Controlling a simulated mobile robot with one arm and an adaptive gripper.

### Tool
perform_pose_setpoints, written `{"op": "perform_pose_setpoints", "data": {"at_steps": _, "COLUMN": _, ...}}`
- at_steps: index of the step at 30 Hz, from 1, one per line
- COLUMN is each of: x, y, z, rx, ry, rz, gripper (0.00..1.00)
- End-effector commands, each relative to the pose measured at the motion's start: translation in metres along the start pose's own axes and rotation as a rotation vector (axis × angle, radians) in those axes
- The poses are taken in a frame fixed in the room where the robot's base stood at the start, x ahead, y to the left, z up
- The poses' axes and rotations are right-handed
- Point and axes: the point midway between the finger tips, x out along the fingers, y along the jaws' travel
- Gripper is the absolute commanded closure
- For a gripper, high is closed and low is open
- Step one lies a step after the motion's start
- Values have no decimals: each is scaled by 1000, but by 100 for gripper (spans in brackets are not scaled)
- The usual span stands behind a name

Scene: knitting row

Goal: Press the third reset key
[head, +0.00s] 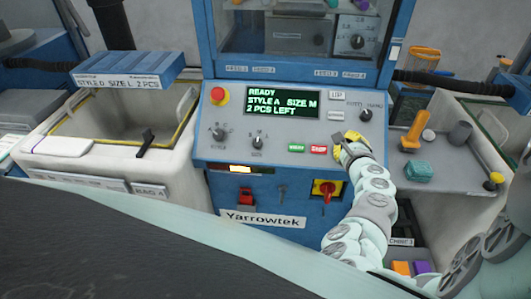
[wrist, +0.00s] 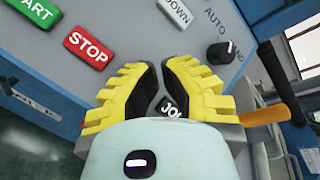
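The blue knitting machine's grey control panel (head: 283,110) is in the middle of the head view. My gripper (head: 344,142) is at its right side, just right of the red STOP key (head: 318,150) and green START key (head: 297,148). In the wrist view, my gripper's yellow fingers (wrist: 160,64) stand a little apart, with nothing held. A dark key reading "JO…" (wrist: 172,107) shows between them, partly hidden. STOP (wrist: 88,50) is to their left and DOWN (wrist: 176,12) above. I see no key labelled reset. I cannot tell whether the fingers touch the panel.
The display (head: 283,104) reads READY, STYLE A, SIZE M, 2 PCS LEFT. A red emergency button (head: 219,95) and knobs are on the panel. A bin (head: 110,130) is at left. A side shelf (head: 450,165) at right holds an orange-handled tool (head: 416,131) and a teal block (head: 418,171).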

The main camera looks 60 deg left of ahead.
Motion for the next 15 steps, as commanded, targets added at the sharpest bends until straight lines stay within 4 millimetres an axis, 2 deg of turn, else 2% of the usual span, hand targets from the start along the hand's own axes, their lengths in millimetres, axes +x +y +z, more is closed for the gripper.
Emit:
{"op": "perform_pose_setpoints", "data": {"at_steps": 7, "x": -4, "y": -4, "z": 3, "rx": 1, "ry": 1, "rz": -1, "gripper": 100}}
{"op": "perform_pose_setpoints", "data": {"at_steps": 15, "x": -24, "y": -17, "z": 13, "rx": 0, "ry": 4, "rz": -6, "gripper": 100}}
